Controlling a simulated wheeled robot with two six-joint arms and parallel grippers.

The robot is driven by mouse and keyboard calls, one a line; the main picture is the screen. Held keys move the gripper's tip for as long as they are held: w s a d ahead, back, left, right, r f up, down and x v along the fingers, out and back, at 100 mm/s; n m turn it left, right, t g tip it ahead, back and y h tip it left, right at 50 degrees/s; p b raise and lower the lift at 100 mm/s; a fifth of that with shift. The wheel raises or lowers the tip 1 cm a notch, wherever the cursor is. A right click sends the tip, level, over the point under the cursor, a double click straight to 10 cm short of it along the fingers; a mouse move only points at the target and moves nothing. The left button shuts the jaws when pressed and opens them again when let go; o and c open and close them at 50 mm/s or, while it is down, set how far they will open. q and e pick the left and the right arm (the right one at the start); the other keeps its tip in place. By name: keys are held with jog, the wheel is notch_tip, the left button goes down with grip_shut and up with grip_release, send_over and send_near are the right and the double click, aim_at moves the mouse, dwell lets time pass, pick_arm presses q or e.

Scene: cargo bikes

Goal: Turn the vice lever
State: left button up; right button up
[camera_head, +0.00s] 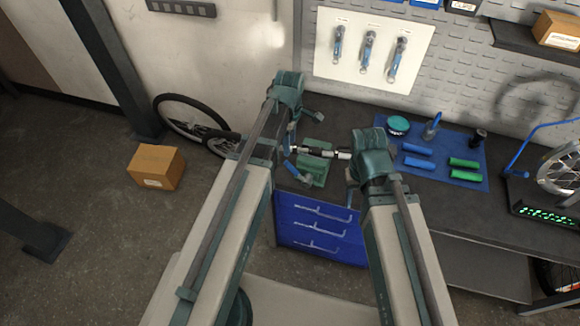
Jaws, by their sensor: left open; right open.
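The green vice (314,172) sits on the left end of the dark workbench, between my two arms. A black and silver bar (322,152) lies across its top. A short blue piece (296,171) at the vice's left side may be the lever's grip, but I cannot tell for sure. My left gripper (299,128) is open above and left of the vice in the picture, near the bar's left end. My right gripper (349,178) is open just right of the vice, by the bar's right end. The arms partly hide both sides of the vice; contact is unclear.
A blue mat (440,180) with blue and green grips lies right on the workbench (480,215). A blue drawer unit (320,225) stands below the vice. A cardboard box (156,167) and wheels (190,115) are on the floor left. Tools hang on a white panel (330,65).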

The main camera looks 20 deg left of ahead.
aim_at(289, 163)
pick_arm(q)
notch_tip(289, 163, down, 13)
jog(key=b, duration=1.2)
jog(key=shift+r, duration=0.1)
jog(key=shift+c, duration=0.2)
grip_shut()
dwell(0.5)
